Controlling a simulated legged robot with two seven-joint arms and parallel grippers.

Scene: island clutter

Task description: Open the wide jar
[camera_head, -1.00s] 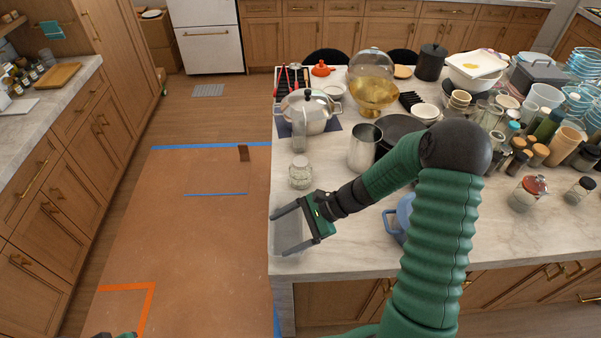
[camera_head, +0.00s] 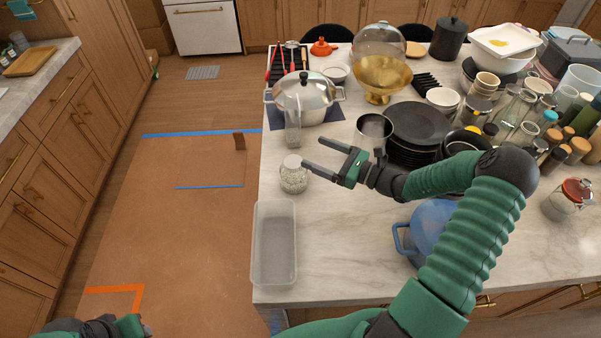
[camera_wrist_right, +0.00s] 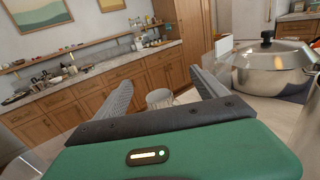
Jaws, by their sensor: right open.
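A squat glass jar with a pale lid (camera_head: 292,174) stands upright near the island's left edge; I take it to be the wide jar. Its lid looks seated on it. My right gripper (camera_head: 312,152) is open and empty, its fingers pointing left, just right of the jar's top. In the right wrist view the jar (camera_wrist_right: 160,98) shows between the two spread fingers (camera_wrist_right: 163,85), beyond them; its lower part is hidden by the gripper body. My left gripper (camera_head: 132,326) is only partly in view at the bottom left, away from the island, and its jaws are unclear.
A clear empty bin (camera_head: 258,250) lies in front of the jar. A tall glass (camera_head: 292,130) and a steel pot (camera_head: 306,98) stand behind it. A metal cylinder (camera_head: 372,135) and dark plates (camera_head: 415,128) are to the right. A blue pot (camera_head: 428,228) sits below my right arm.

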